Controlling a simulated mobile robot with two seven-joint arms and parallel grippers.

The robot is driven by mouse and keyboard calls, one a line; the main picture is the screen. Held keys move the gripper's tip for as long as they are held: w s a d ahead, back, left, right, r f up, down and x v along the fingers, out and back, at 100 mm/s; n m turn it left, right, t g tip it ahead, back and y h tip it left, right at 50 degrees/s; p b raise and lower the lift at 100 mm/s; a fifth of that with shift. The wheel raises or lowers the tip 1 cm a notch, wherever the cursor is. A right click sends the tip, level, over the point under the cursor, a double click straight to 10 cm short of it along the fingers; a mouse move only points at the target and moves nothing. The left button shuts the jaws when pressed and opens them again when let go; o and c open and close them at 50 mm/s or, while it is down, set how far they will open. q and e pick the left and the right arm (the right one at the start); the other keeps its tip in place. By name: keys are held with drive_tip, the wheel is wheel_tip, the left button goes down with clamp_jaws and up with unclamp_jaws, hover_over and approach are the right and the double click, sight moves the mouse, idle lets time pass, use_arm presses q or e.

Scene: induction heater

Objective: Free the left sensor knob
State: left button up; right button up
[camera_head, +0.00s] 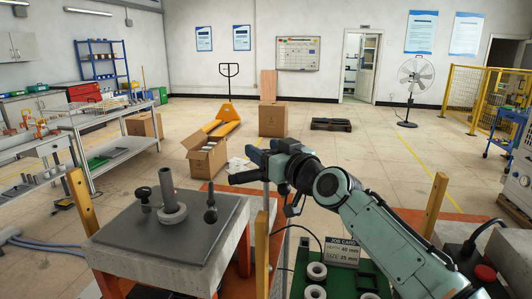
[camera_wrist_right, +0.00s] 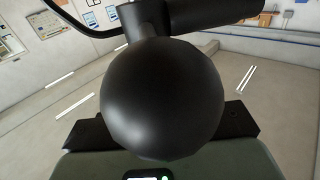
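A dark plate (camera_head: 130,235) on the near-left stand holds a grey ring (camera_head: 173,215) around an upright rod (camera_head: 167,182). A black knob (camera_head: 144,192) stands left of the ring and another black knob (camera_head: 210,198) stands right of it, both upright. My right gripper (camera_head: 238,167) is open, its fingers pointing left, just right of the right-hand knob in the picture. In the right wrist view a round black knob (camera_wrist_right: 162,98) fills the middle, overlapping the space between the fingers; I cannot tell which knob it is or whether they touch it. My left gripper is out of view.
A job card (camera_head: 342,249) and pale rings (camera_head: 316,271) sit on a green tray below my right arm. Yellow posts (camera_head: 262,255) rise near the stand. A red button (camera_head: 486,273) is at the lower right. An open box (camera_head: 206,158) lies on the floor behind.

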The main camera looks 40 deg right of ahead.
drive_tip(key=shift+f, duration=0.15)
drive_tip(key=shift+s, duration=0.45)
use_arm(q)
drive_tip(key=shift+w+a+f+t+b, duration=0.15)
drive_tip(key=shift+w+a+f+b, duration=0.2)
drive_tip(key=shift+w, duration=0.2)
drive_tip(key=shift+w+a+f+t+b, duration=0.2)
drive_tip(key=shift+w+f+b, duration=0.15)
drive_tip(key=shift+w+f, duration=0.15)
use_arm(e)
drive_tip(key=s+a, duration=0.1)
drive_tip(key=s, duration=1.1)
drive_tip(key=shift+s+a, duration=0.15)
drive_tip(key=shift+s, duration=0.05)
